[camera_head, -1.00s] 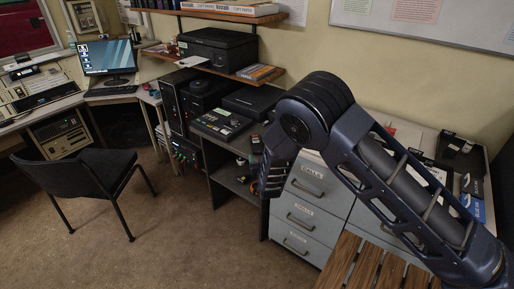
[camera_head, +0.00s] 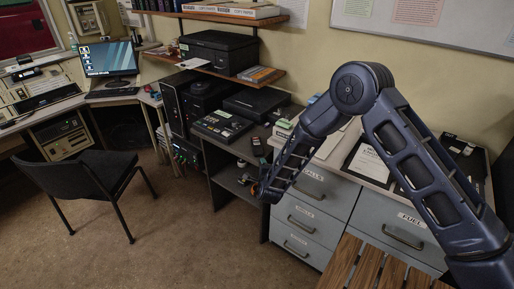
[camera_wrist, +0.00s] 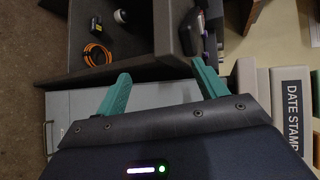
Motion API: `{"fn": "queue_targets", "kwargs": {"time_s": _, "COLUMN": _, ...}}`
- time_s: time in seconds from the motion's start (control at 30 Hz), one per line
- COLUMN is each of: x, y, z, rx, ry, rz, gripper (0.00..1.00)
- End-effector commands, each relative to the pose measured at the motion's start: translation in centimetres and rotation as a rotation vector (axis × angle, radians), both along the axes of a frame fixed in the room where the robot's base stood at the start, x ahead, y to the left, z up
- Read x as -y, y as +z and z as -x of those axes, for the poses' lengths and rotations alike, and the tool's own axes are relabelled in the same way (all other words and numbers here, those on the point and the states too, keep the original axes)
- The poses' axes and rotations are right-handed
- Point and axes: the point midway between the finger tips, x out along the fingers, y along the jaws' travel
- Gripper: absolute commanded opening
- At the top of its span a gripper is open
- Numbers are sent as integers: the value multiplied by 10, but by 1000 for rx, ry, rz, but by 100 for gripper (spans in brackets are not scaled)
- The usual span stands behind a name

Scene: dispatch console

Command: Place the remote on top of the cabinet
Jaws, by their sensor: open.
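A small dark handset that looks like the remote (camera_head: 257,146) lies on the dark desk unit near its right edge in the head view. In the wrist view a dark slim object (camera_wrist: 187,34), probably the same one, lies ahead of the fingers by the unit's edge. The grey drawer cabinet (camera_head: 309,218) stands right of the dark unit. My gripper (camera_head: 268,190) hangs in front of where unit and cabinet meet, below the top. In the wrist view my gripper (camera_wrist: 160,70) has its teal fingers apart with nothing held between them.
The dark unit's open shelf holds an orange cable coil (camera_wrist: 97,54) and small items. A date stamp box (camera_wrist: 291,108) is close on the right. A black control panel (camera_head: 222,124) stands left of the handset. A chair (camera_head: 80,175) stands left. Floor between is clear.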

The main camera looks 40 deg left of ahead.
Motion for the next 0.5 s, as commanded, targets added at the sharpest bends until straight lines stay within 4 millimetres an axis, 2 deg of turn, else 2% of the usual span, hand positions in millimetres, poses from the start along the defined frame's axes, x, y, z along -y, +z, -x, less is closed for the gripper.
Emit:
{"fn": "queue_targets", "kwargs": {"time_s": 0.17, "x": -3, "y": 14, "z": -2, "rx": -307, "ry": -156, "rz": -283, "gripper": 71}}
{"fn": "queue_targets", "kwargs": {"time_s": 0.5, "x": -12, "y": 59, "z": -8, "rx": -819, "ry": -426, "rz": -789, "gripper": 71}}
